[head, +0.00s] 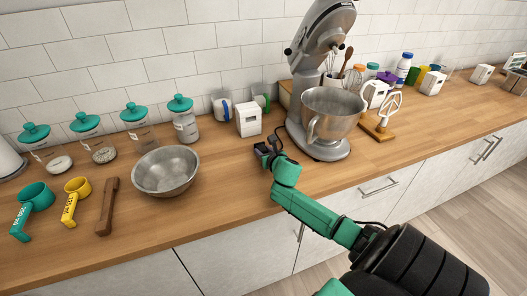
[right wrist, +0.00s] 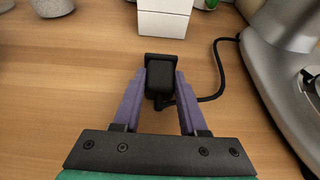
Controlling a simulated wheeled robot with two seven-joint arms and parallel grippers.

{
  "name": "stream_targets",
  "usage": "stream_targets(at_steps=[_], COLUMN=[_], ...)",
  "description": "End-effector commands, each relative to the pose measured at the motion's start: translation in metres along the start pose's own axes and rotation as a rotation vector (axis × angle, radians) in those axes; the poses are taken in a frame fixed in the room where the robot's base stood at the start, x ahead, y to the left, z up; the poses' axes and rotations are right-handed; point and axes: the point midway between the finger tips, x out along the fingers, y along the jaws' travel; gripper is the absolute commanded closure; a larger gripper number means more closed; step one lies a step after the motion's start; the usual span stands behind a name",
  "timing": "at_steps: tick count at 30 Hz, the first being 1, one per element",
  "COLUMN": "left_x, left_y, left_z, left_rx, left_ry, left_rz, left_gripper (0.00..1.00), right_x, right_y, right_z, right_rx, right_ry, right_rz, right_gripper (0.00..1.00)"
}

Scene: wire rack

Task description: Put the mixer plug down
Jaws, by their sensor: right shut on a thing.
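The black mixer plug (right wrist: 159,82) is between the two purple fingers of my right gripper (right wrist: 160,90), which is shut on it. A black cable (right wrist: 221,75) runs from the plug to the right, towards the mixer base (right wrist: 275,65). In the head view my right gripper (head: 266,150) is low over the wooden counter, left of the silver stand mixer (head: 322,35); I cannot tell whether the plug touches the wood. The mixer head is tilted up above a steel bowl (head: 333,112). My left gripper is not in view.
A white block (head: 248,120) stands just behind the plug. A metal bowl (head: 166,171) is to the left, with a wooden tool (head: 107,205) and measuring cups (head: 75,200). Teal-lidded jars (head: 186,122) line the wall. Bare counter (head: 225,165) lies left of my gripper.

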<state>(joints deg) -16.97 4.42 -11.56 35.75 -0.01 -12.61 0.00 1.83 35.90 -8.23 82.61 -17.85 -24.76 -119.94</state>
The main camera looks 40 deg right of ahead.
Motion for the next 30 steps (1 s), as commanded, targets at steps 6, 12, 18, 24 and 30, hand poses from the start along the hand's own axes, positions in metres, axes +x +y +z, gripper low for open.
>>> stream_targets(at_steps=[6, 12, 18, 24, 30], left_x=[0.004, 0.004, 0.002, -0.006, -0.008], left_y=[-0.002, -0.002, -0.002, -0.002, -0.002], left_z=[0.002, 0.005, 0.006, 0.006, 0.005], left_rx=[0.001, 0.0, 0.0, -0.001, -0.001], left_ry=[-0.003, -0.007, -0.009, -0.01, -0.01], left_rz=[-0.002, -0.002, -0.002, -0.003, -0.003], left_gripper=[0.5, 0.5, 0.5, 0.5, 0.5], right_x=[0.002, 0.002, 0.001, -0.015, -0.057], right_y=[0.0, 0.0, 0.0, -0.001, -0.001], right_z=[-0.005, -0.005, -0.003, 0.004, 0.004], right_rx=[0.001, 0.001, 0.001, -0.002, -0.004], right_ry=[0.0, 0.0, 0.0, 0.003, 0.003], right_rz=[0.0, 0.0, 0.0, 0.0, 0.001], right_gripper=[0.51, 0.28, 0.28, 0.28, 0.28])
